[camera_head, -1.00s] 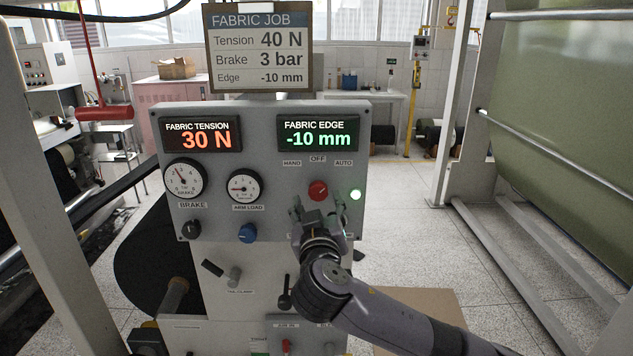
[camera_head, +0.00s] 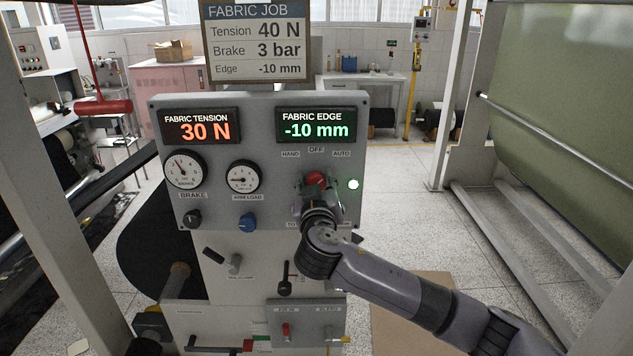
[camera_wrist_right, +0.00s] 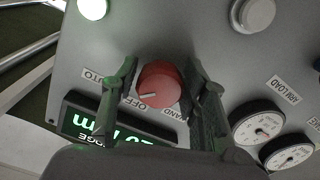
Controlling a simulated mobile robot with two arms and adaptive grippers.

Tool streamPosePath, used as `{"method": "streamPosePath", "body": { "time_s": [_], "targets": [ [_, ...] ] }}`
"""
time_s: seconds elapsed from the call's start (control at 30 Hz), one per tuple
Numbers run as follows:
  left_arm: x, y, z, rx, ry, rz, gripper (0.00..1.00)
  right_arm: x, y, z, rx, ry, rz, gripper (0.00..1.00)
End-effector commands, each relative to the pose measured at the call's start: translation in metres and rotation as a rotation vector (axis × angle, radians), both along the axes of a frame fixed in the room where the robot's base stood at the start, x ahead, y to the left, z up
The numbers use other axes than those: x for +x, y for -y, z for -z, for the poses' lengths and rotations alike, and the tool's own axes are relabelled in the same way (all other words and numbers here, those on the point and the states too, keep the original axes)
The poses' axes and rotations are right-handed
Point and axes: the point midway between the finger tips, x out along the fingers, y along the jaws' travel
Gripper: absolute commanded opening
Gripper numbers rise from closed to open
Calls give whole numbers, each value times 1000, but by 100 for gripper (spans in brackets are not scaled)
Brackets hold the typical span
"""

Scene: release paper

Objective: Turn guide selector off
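The guide selector is a red round knob (camera_head: 316,180) on the grey panel, below the HAND, OFF and AUTO labels. In the right wrist view the knob (camera_wrist_right: 160,84) shows a white mark towards the OFF and AUTO side; I cannot tell its exact setting. My right gripper (camera_head: 317,188) is at the knob, covering its lower part in the head view. In the right wrist view the right gripper (camera_wrist_right: 157,82) is open, one finger on each side of the knob. A small gap shows at the left finger; contact at the right finger is unclear. My left gripper is out of view.
A lit green lamp (camera_head: 353,184) is right of the knob. A blue knob (camera_head: 248,222), a black knob (camera_head: 192,217) and two gauges are at the left. The fabric edge display (camera_head: 316,125) is above. Levers and a lower box (camera_head: 305,318) sit below.

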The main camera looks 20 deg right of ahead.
Motion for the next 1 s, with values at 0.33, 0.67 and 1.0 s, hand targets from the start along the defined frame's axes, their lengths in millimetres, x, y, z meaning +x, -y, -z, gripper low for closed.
{"method": "streamPosePath", "body": {
  "time_s": [0.33,0.67,1.0],
  "targets": [
    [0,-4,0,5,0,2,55,0,0,0,0,0,0,15],
    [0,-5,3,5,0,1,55,0,0,2,-8,-4,-1,6],
    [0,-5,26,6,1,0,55,0,-1,5,-152,-46,-1,6]
  ]
}}
